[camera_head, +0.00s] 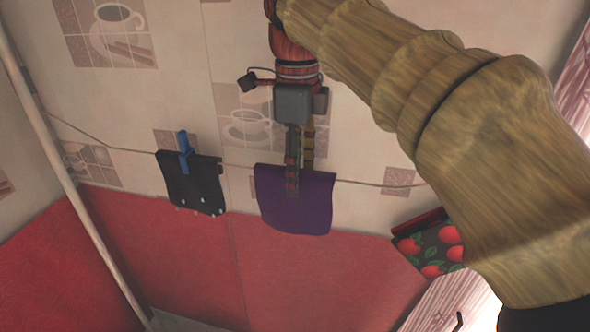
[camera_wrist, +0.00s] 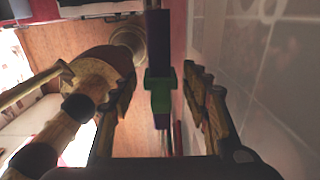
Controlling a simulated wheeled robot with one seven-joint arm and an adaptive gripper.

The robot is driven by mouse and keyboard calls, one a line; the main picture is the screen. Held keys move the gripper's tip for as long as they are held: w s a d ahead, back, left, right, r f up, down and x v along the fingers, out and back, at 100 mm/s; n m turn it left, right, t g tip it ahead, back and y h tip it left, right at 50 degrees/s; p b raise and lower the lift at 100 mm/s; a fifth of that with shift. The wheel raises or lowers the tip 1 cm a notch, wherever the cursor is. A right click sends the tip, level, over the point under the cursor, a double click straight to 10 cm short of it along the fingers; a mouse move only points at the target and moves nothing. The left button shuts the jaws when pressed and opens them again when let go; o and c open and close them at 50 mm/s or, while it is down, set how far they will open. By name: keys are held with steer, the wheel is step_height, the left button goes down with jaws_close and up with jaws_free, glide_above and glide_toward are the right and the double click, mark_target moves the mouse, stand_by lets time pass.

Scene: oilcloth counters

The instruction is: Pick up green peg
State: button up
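The green peg (camera_wrist: 160,95) shows in the wrist view, clipped on a dark purple cloth. The purple cloth (camera_head: 292,212) hangs from a thin line in the head view, and in the wrist view it is seen as a narrow strip (camera_wrist: 158,45). My gripper (camera_head: 298,178) points down at the top of this cloth and hides the peg in the head view. In the wrist view my gripper (camera_wrist: 159,82) is open, with one finger on each side of the peg and a visible gap on both sides.
A blue peg (camera_head: 183,150) holds a black cloth (camera_head: 195,188) on the same line (camera_head: 240,165), to the left. A tiled wall (camera_head: 350,135) stands close behind the line.

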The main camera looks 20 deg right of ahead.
steer(key=shift+w, duration=0.1)
steer(key=c, duration=0.8)
steer(key=shift+r, duration=0.65)
steer(key=s+r+p, duration=0.1)
steer(key=s+r, duration=0.3)
steer(key=s+d+r, duration=0.1)
steer(key=s+r, duration=0.2)
steer(key=s, duration=0.2)
steer(key=s+d+r+p, duration=0.1)
steer(key=s+r, duration=0.3)
steer(key=s, duration=0.1)
steer(key=shift+r+p, duration=0.35)
